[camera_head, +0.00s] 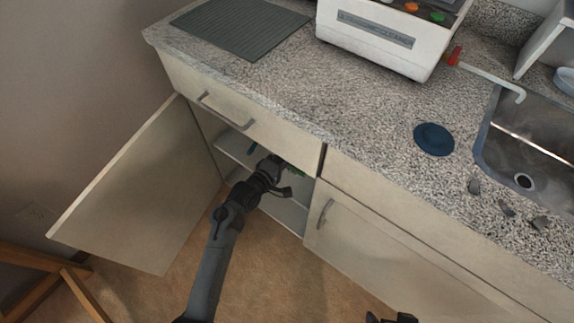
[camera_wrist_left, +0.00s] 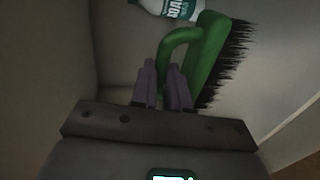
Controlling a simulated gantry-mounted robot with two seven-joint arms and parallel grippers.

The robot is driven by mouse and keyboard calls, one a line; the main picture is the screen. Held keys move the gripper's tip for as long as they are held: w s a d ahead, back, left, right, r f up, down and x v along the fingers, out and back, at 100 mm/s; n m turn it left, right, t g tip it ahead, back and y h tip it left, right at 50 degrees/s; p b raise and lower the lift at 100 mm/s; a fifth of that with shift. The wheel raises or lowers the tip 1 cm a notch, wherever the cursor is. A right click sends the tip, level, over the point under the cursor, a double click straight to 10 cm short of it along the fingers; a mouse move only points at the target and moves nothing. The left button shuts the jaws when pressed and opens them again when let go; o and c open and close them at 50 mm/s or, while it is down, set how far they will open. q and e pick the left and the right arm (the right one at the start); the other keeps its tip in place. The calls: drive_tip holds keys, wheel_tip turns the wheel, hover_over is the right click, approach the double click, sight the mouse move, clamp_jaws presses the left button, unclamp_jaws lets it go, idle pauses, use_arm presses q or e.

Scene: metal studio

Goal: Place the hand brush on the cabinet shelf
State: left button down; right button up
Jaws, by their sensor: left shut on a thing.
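The hand brush (camera_wrist_left: 211,50) is green with black bristles and fills the upper middle of the left wrist view. My left gripper (camera_wrist_left: 163,88) is shut on its curved handle. In the head view my left arm reaches into the open cabinet, and only bits of green show around the gripper (camera_head: 278,172). The cabinet shelf (camera_head: 236,149) is a pale board under the drawer, mostly hidden by the drawer front and my arm. Whether the brush touches the shelf cannot be told. My right gripper (camera_head: 391,318) barely shows at the bottom edge.
The cabinet door (camera_head: 145,190) stands open on the left. A white bottle (camera_wrist_left: 176,8) is close to the brush inside the cabinet. A closed drawer (camera_head: 240,108) is above the opening, and a closed door (camera_head: 390,250) is to its right. A lower cabinet board (camera_head: 290,214) shows below.

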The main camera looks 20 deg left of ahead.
use_arm(q)
drive_tip(key=f+b, duration=0.2)
drive_tip(key=f, duration=0.2)
drive_tip(key=shift+w, duration=0.2)
drive_tip(key=shift+s+f+b, duration=0.1)
drive_tip(key=shift+f+b, duration=0.3)
drive_tip(key=c, duration=1.1)
unclamp_jaws()
drive_tip(key=shift+f, duration=0.15)
